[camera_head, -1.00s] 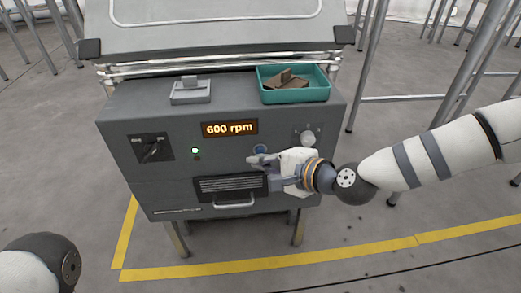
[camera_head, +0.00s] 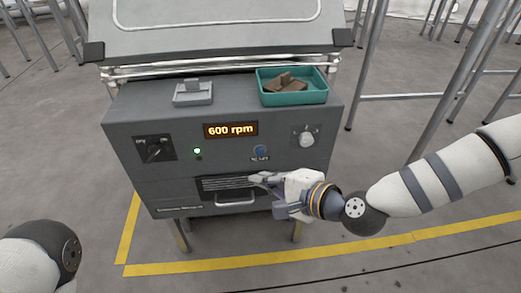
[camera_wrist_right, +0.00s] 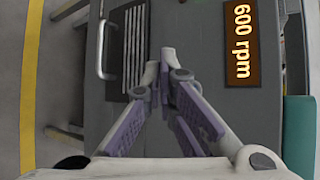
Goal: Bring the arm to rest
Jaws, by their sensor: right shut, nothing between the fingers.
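My right gripper (camera_head: 268,186) is in front of the lower right part of the grey machine (camera_head: 185,118), just right of the vent slots and drawer handle. Its fingers are shut and hold nothing; the right wrist view shows the fingertips (camera_wrist_right: 165,62) together in front of the machine's face. From the head view I cannot tell whether the fingertips touch the machine. My left arm shows at the lower left of the head view, but its gripper is out of frame.
The machine carries a "600 rpm" display (camera_head: 231,129), a lit green lamp (camera_head: 197,151), a black switch (camera_head: 154,149), a blue button (camera_head: 261,152) and a knob (camera_head: 306,138). A teal tray (camera_head: 293,99) with brown pieces and a grey block (camera_head: 193,97) stand on top. Metal poles (camera_head: 437,105) stand at right.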

